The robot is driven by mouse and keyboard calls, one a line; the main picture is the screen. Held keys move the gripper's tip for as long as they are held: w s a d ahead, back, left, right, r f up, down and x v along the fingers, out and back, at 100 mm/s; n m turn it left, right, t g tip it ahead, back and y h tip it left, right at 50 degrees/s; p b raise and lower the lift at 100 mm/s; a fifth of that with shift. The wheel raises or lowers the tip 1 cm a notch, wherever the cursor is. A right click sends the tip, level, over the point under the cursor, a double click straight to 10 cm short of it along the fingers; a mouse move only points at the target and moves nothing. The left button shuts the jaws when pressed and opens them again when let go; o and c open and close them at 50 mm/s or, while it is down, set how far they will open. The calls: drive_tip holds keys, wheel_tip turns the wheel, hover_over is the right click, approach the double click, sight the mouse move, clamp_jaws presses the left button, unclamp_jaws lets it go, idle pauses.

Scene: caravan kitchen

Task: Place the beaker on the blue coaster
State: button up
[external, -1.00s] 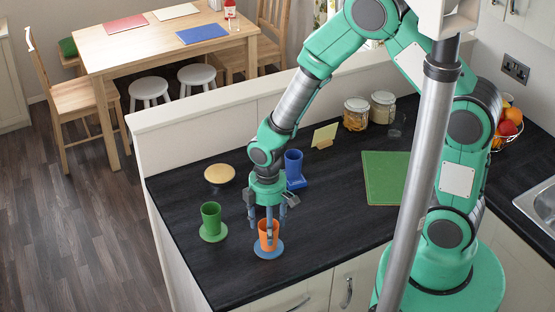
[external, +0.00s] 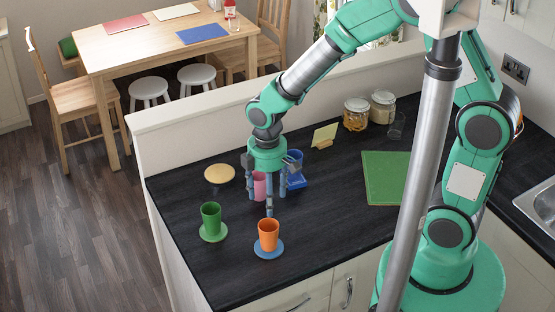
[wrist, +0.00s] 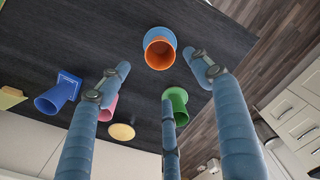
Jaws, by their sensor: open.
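An orange beaker (external: 268,232) stands upright on the round blue coaster (external: 262,253). The wrist view also shows the orange beaker (wrist: 159,52) and the coaster's blue rim (wrist: 153,31). My gripper (external: 268,200) is open and empty, with three blue fingers pointing down. It is above and behind the orange beaker, clear of it. In the wrist view, my gripper (wrist: 162,82) has its fingers spread, with none around the beaker.
A green beaker (external: 210,214) stands on a green coaster (external: 212,237) to the left. A pink beaker (external: 259,185) and a blue beaker (external: 294,158) are behind my fingers. A yellow disc (external: 219,173) lies behind left. The counter front right is clear.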

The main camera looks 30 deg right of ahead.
drive_tip(key=shift+r, duration=0.4)
idle(0.6)
drive_tip(key=d+r+m+t, duration=0.1)
drive_tip(key=d+r+m, duration=0.2)
drive_tip(key=d+r, duration=0.5)
drive_tip(key=d+r+m+t, duration=0.1)
drive_tip(key=d+r+m, duration=0.3)
drive_tip(key=r, duration=0.6)
drive_tip(key=s+d+r+m+t, duration=0.3)
drive_tip(key=s+d+r+m, duration=0.3)
drive_tip(key=s+d+r, duration=0.5)
drive_tip(key=s+d, duration=0.1)
drive_tip(key=d, duration=0.2)
drive_tip(key=shift+s+t, duration=0.2)
drive_tip(key=shift+t, duration=0.1)
